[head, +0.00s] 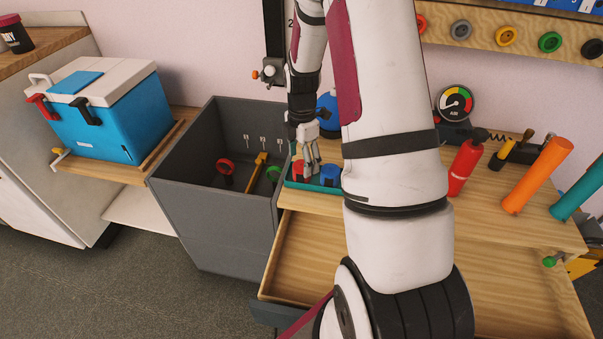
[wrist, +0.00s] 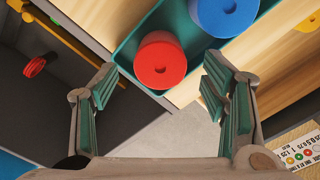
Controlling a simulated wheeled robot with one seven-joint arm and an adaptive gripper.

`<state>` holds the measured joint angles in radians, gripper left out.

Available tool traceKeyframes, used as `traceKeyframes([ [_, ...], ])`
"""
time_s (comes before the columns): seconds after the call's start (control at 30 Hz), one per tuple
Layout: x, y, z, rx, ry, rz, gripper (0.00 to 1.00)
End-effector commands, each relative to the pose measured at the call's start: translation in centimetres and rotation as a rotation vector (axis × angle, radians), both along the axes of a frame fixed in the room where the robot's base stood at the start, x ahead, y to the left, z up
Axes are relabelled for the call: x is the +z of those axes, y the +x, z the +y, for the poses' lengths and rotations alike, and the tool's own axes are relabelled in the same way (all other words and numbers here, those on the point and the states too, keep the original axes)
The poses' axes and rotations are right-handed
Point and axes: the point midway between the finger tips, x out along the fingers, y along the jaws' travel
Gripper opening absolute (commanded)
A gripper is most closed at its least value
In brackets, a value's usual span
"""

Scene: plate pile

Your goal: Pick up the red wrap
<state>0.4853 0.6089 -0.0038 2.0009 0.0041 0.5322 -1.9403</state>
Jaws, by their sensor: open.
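The red wrap (wrist: 160,62), a round roll with a small centre hole, sits in the corner of a teal tray (wrist: 124,55). In the head view the red wrap (head: 298,168) is partly hidden by my gripper (head: 311,168). In the wrist view my gripper (wrist: 160,88) is open and empty, its fingertips on either side of the red wrap's near edge in the picture. The fingers appear above it and not closed on it; the exact height gap is hard to tell.
A blue roll (wrist: 225,12) sits beside the red wrap in the tray. A grey open bin (head: 215,225) with tools stands left of the wooden bench. An open drawer (head: 285,262) juts out below.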

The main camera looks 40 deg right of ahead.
Motion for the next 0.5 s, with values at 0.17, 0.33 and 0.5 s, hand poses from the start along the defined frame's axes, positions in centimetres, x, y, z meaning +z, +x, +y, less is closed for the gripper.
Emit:
traceKeyframes([
  [0.17, -2.5, 0.0, -0.1, 0.0, 0.0, 0.001, 0.67],
  [0.33, -2.6, 0.0, -0.1, 0.0, 0.0, -0.001, 0.67],
  [0.5, -2.6, 0.0, -0.1, 0.0, 0.0, -0.001, 0.44],
])
